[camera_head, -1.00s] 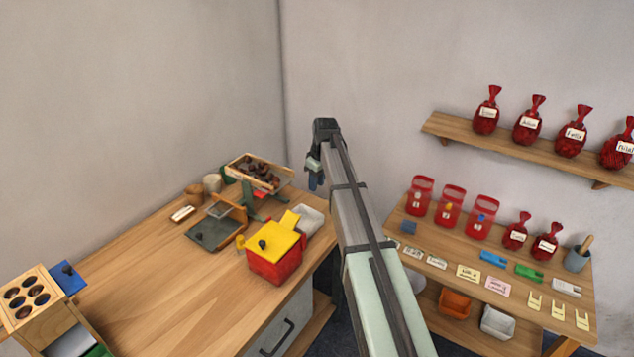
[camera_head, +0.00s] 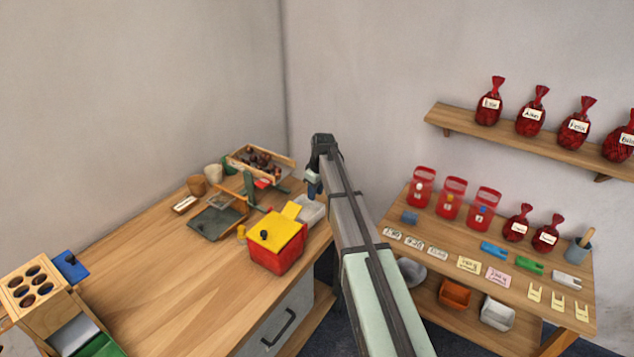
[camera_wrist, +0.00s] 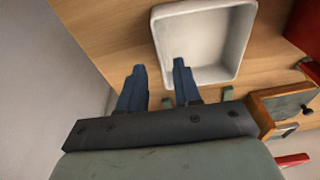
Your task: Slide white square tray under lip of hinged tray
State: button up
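The white square tray (camera_head: 312,211) stands on the wooden bench, right of the yellow lid and partly hidden by it. In the wrist view the empty white tray (camera_wrist: 205,42) is close ahead. My gripper (camera_head: 313,188) hangs above the bench beside it. In the wrist view my gripper (camera_wrist: 158,66) has its two blue fingers apart, with the tray's near left wall between their tips; contact cannot be told. The hinged tray appears to be the wooden tray (camera_head: 286,178) holding chestnuts on a green stand, behind the white tray.
A red box with a yellow lid (camera_head: 278,233) stands close in front of the white tray. A wooden frame with a dark panel (camera_head: 217,223) and two cups (camera_head: 197,186) lie left. A loaded side shelf (camera_head: 512,268) stands right.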

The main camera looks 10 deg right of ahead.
aim_at(305, 212)
jog(key=shift+w+a+f, duration=0.15)
jog(key=shift+f, duration=1.1)
jog(key=shift+w+a+f, duration=0.1)
jog(key=shift+w+f, duration=0.05)
jog(key=shift+f, duration=1.1)
grip_shut()
